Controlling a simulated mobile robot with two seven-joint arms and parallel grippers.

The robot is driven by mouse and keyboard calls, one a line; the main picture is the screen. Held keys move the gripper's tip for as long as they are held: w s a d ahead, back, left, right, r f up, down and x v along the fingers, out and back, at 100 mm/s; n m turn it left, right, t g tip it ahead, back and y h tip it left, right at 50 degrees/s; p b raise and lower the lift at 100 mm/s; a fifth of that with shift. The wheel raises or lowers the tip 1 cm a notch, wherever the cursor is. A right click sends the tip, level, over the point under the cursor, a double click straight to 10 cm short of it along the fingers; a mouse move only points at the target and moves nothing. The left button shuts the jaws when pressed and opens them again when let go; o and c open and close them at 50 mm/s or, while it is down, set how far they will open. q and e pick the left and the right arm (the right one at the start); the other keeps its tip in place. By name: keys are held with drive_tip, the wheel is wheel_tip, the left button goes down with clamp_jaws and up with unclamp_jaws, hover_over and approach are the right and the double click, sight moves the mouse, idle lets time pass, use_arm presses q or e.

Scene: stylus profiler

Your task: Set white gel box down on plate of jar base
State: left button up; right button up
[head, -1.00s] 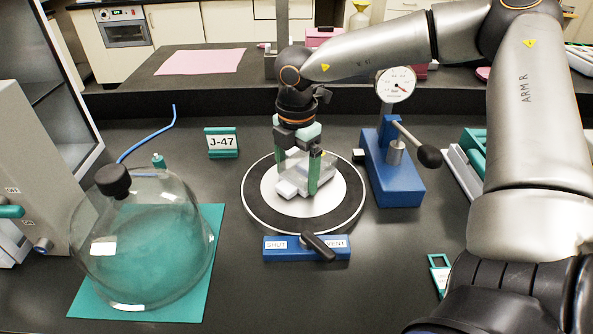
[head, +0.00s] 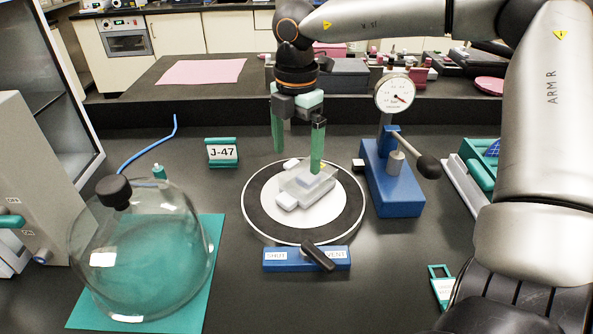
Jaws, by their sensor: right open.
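The white gel box (head: 309,185), with a clear top, rests on the pale round plate (head: 318,215) of the jar base (head: 258,212), which has a dark outer ring. My right gripper (head: 298,160) is open above and just behind the box. Its two green fingers are spread apart and hold nothing. The right fingertip overlaps the box's far edge in the picture, and I cannot tell whether it touches. My left gripper is not in view.
A glass bell jar (head: 140,250) with a black knob stands on a teal mat (head: 205,285) at left. A blue SHUT/VENT valve block (head: 290,258) is in front of the base. A blue gauge stand (head: 392,185) is close on the right. A J-47 sign (head: 222,152) stands behind left.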

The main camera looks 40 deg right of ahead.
drive_tip(key=shift+r, duration=2)
